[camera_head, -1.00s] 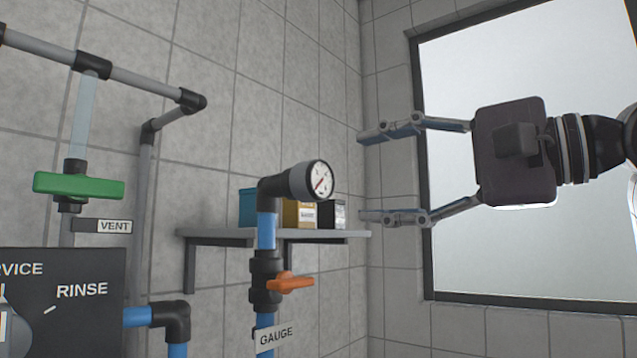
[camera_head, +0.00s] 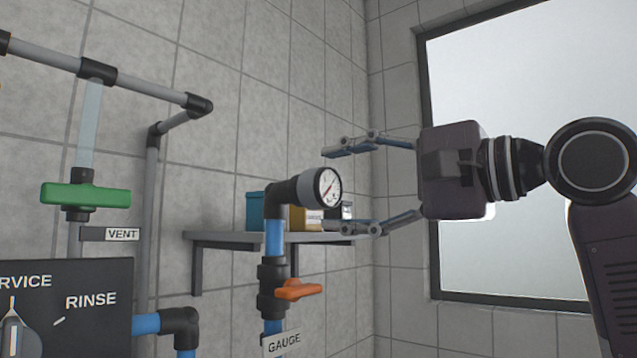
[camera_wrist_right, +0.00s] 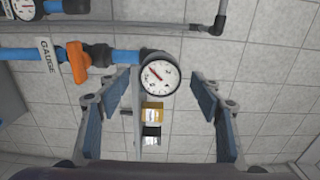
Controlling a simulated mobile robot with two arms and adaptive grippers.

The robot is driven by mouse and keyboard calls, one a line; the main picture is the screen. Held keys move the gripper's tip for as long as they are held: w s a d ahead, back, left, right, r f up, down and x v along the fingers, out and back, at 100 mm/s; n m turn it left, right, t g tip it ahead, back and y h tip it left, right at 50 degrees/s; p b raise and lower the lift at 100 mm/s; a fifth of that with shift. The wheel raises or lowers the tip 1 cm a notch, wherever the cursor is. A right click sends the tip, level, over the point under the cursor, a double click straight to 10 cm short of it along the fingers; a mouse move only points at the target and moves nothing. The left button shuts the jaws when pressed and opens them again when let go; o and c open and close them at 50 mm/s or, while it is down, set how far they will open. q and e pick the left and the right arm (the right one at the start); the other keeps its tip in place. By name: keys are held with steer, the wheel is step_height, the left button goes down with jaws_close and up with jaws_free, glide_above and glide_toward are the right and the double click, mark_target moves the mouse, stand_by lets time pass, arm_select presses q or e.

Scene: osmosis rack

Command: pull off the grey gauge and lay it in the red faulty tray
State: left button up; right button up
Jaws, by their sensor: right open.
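The grey gauge (camera_head: 322,188), with a round white face and a red needle, sits on a black elbow at the top of the blue pipe. It also shows in the right wrist view (camera_wrist_right: 159,74), beyond and between the fingers. My right gripper (camera_head: 338,191) is open and empty, its fingers pointing left at the gauge. In the head view the fingertips are close to the gauge's right side, one above and one below its height. I cannot tell any contact. My left gripper and the red faulty tray are not in view.
An orange valve handle (camera_head: 299,289) and a GAUGE label (camera_head: 284,343) are below the gauge. A wall shelf (camera_head: 225,237) with small boxes stands behind. A green vent handle (camera_head: 86,195) and a dark panel (camera_head: 65,305) are at left.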

steer(key=shift+p+x, duration=0.3)
steer(key=shift+x, duration=0.8)
stand_by(0.3)
steer(key=shift+c, duration=0.6)
steer(key=c, duration=1.5)
steer(key=shift+s+d, duration=0.1)
steer(key=shift+d, duration=0.05)
steer(key=shift+b+v, duration=0.3)
steer(key=shift+v, duration=0.6)
steer(key=shift+s+d, duration=0.2)
steer(key=shift+d, duration=0.05)
